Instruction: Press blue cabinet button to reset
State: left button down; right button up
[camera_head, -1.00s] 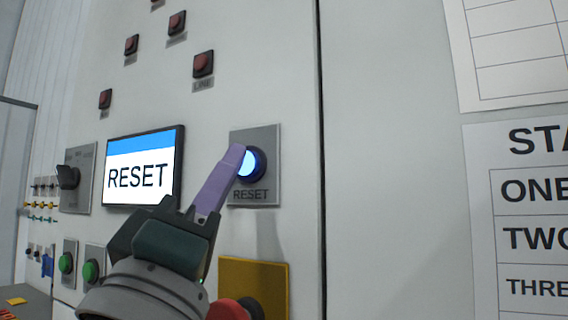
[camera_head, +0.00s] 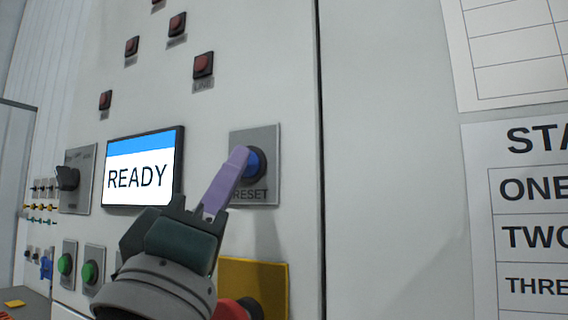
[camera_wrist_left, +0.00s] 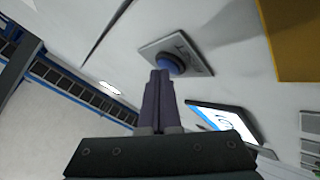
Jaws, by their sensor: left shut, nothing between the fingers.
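The blue reset button (camera_head: 254,163) sits in a dark ring on a grey plate (camera_head: 268,140) marked RESET on the cabinet. It is dark blue and unlit. My left gripper (camera_head: 238,155) is shut and empty, with its purple fingertips at the button's left side in the head view; I cannot tell if they touch it. In the left wrist view the button (camera_wrist_left: 170,64) shows just beyond the shut fingertips (camera_wrist_left: 160,76). The cabinet screen (camera_head: 138,178) reads READY under a blue bar. My right gripper is not in view.
A yellow plate with a red knob (camera_head: 232,308) is below the button, partly behind my left wrist. Green buttons (camera_head: 89,272), a black rotary switch (camera_head: 68,177) and several red lamps (camera_head: 203,65) are on the cabinet. Papers (camera_head: 520,220) hang at right.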

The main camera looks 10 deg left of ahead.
pick_arm(q)
jog(key=shift+s, duration=0.15)
jog(key=shift+s+a+p, duration=0.3)
jog(key=shift+s+p, duration=0.1)
jog(key=shift+s, duration=0.2)
jog(key=shift+s+a+p, duration=0.3)
jog(key=shift+s, duration=0.5)
jog(key=shift+s+a+p, duration=0.25)
jog(key=shift+s, duration=0.55)
jog(key=shift+s+a+p, duration=0.3)
jog(key=shift+s, duration=0.5)
